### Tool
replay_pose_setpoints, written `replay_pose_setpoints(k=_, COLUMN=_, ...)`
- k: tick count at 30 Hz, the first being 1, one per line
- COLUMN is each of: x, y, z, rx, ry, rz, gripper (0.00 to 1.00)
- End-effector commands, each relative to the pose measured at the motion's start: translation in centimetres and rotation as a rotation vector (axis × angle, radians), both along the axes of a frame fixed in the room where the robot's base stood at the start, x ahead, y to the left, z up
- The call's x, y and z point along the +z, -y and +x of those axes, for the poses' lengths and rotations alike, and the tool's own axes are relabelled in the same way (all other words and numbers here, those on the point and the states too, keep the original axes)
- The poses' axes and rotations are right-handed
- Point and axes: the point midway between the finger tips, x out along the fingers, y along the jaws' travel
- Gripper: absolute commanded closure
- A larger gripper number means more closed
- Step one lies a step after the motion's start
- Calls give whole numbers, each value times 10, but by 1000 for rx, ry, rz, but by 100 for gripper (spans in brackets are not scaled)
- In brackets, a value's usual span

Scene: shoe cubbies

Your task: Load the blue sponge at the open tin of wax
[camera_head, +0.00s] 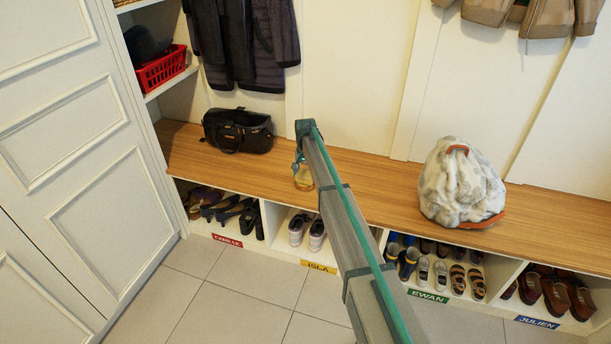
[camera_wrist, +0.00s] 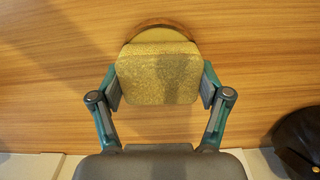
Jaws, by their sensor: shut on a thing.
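My gripper (camera_wrist: 161,88) is shut on a speckled yellow-olive block (camera_wrist: 157,75), with one finger against each side. The block looks like a sponge, but the face I see is not blue. Behind it is a round tin (camera_wrist: 160,32) with a brown rim and a dull yellow inside. The block hides the tin's near part, and I cannot tell whether they touch. In the head view my gripper (camera_head: 299,162) is small, pointing down over the bench, with a yellowish thing (camera_head: 303,181) just below it.
The wooden bench (camera_head: 368,178) is clear around my gripper. A black bag (camera_head: 238,130) stands to the left and a grey-white backpack (camera_head: 456,190) to the right. Cubbies below hold several shoes. A dark rounded thing (camera_wrist: 298,140) shows at the wrist view's lower right.

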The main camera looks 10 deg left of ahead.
Motion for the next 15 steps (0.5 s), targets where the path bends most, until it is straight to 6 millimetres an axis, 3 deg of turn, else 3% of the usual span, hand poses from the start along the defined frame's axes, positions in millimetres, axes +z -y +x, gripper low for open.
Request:
replay_pose_setpoints(k=7, x=2, y=0, z=0, rx=0, ry=-1, rz=-1, gripper=52)
replay_pose_setpoints(k=15, x=21, y=0, z=0, rx=0, ry=-1, rz=0, gripper=52)
